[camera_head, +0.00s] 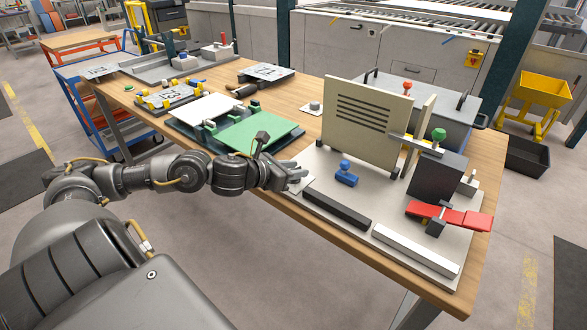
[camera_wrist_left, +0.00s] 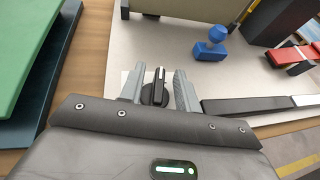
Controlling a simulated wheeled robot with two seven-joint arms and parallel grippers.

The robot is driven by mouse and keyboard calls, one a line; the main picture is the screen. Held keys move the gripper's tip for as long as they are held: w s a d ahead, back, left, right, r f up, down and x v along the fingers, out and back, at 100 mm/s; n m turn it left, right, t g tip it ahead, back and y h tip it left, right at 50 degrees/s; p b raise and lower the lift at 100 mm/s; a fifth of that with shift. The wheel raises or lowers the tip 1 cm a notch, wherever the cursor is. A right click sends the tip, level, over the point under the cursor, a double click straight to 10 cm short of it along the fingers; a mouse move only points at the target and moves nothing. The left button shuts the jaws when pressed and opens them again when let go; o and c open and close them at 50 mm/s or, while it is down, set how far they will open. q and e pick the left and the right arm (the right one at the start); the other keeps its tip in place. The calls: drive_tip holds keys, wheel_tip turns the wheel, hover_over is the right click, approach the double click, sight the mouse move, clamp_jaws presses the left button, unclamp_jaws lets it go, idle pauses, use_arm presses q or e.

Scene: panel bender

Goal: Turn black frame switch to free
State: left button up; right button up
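A black rotary switch (camera_wrist_left: 154,92) with a pale pointer line shows in the left wrist view, on the light plate (camera_wrist_left: 112,82). Its pointer runs nearly straight up the picture. My left gripper (camera_wrist_left: 158,78) is open, with one grey finger on each side of the switch and a visible gap, wider on the right side. I cannot tell how far above the plate the fingertips are. In the head view my left gripper (camera_head: 297,176) is at the plate's left corner and mostly hides the switch. My right gripper is not in view.
A blue-knobbed block (camera_head: 346,175), a black bar (camera_head: 337,209), a white bar (camera_head: 415,250) and a red-handled clamp (camera_head: 450,216) are on the plate. A beige vented panel (camera_head: 367,122) stands behind. A green sheet (camera_head: 258,133) lies to the left.

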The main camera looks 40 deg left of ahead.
use_arm(q)
clamp_jaws()
